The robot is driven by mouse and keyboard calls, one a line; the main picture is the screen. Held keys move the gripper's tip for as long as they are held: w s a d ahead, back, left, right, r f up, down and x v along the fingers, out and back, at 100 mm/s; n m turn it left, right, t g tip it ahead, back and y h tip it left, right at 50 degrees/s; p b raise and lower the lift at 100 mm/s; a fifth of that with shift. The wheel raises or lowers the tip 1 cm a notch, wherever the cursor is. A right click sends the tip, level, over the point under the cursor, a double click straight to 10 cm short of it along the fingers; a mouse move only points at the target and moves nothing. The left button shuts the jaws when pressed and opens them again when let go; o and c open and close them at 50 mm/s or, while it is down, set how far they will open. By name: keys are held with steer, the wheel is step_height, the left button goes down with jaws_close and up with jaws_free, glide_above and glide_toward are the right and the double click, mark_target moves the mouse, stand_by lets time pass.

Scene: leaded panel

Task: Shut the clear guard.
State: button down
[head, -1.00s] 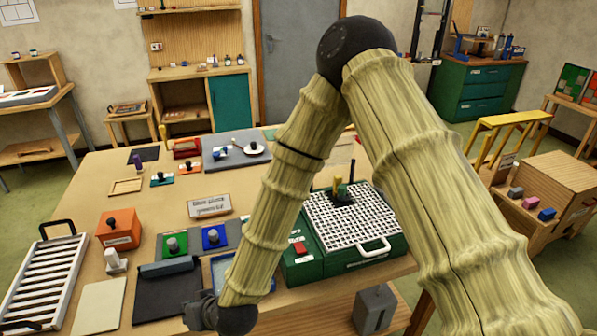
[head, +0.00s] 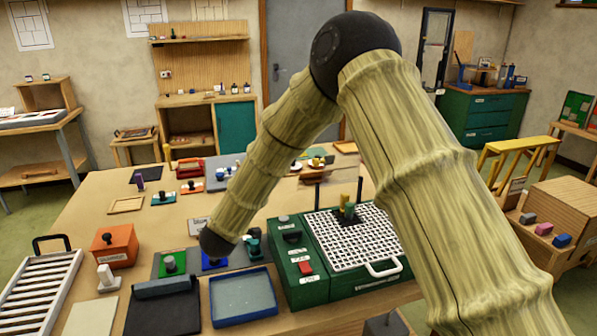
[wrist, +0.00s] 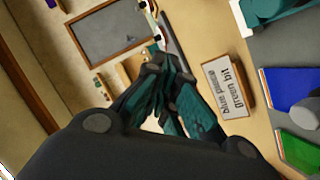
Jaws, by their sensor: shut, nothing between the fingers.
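The green machine (head: 300,293) stands at the right front of the table in the head view, with a white grid top (head: 338,254) and a white handle in front. A faint see-through sheet, seemingly the clear guard (head: 336,184), appears raised at the machine's back by two dark posts; its edges are hard to make out.
A yellow and a green piece (head: 347,207) stand on the grid. A red switch (head: 305,267) is on the machine's left part. A blue tray (head: 243,297) lies left of it. A label sign (wrist: 224,86) is near my fingers in the wrist view.

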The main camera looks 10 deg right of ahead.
steer(key=w+d+r+n+g+h+b, duration=0.1)
steer(key=w+d+r+g+h+b, duration=0.3)
steer(key=d+r+h, duration=0.6)
steer(key=w+d+n+g+p, duration=0.1)
steer(key=d+g+p, duration=0.1)
steer(key=d+p, duration=0.6)
steer(key=shift+d+r, duration=0.15)
steer(key=shift+d, duration=0.8)
